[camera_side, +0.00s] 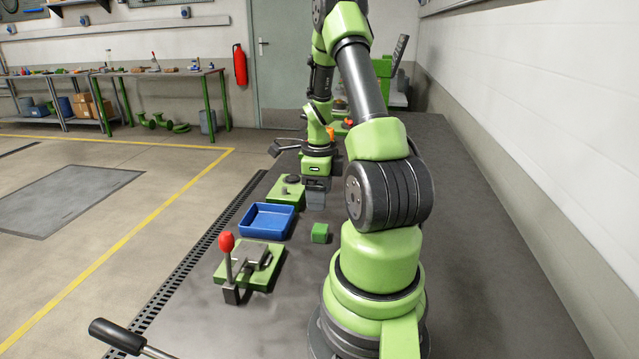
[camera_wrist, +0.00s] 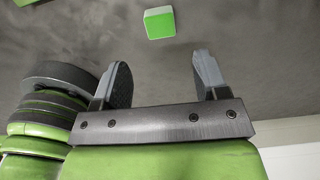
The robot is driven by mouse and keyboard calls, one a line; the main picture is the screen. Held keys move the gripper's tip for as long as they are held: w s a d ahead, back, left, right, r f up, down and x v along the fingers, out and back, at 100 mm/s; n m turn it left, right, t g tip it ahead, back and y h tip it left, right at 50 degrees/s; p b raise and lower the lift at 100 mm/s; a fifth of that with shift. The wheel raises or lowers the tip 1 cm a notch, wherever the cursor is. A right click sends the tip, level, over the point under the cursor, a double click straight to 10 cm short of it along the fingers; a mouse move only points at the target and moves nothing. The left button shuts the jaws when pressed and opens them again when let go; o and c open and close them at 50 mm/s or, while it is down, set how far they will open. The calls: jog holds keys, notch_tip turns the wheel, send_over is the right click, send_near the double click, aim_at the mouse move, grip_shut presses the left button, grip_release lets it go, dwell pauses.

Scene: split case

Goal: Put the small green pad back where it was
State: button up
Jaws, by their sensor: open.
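A small green block (camera_side: 320,233), the only loose green piece that I see, sits on the dark bench top to the right of the blue tray. It also shows at the top of the wrist view (camera_wrist: 159,22), with a brighter green face. My gripper (camera_wrist: 160,62) is open, with nothing between its two grey fingers. The block lies beyond the fingertips, apart from them. In the side view my gripper (camera_side: 316,196) is low over the bench, behind the block.
A blue tray (camera_side: 246,220) stands left of the block. In front is a green fixture (camera_side: 262,280) with a red-knobbed lever (camera_side: 227,243). Another green fixture (camera_side: 278,195) with a dark knob stands behind the tray. Bare bench top (camera_side: 270,325) is clear at the front.

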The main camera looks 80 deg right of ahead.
jog(key=w+a+r+n+t+h, duration=0.1)
jog(key=w+a+r+n, duration=0.3)
jog(key=a+r+n, duration=0.25)
jog(key=w+a+r+n+t, duration=0.2)
jog(key=w+a+r+n, duration=0.3)
jog(key=r, duration=0.3)
jog(key=s+a+r+n+t+y, duration=0.1)
jog(key=s+a+r+n+t, duration=0.1)
jog(key=a+n, duration=0.6)
jog(key=s+a+r+n+t+y, duration=0.2)
jog(key=s+a+r+n, duration=0.3)
jog(key=a+n, duration=0.4)
jog(key=n, duration=0.3)
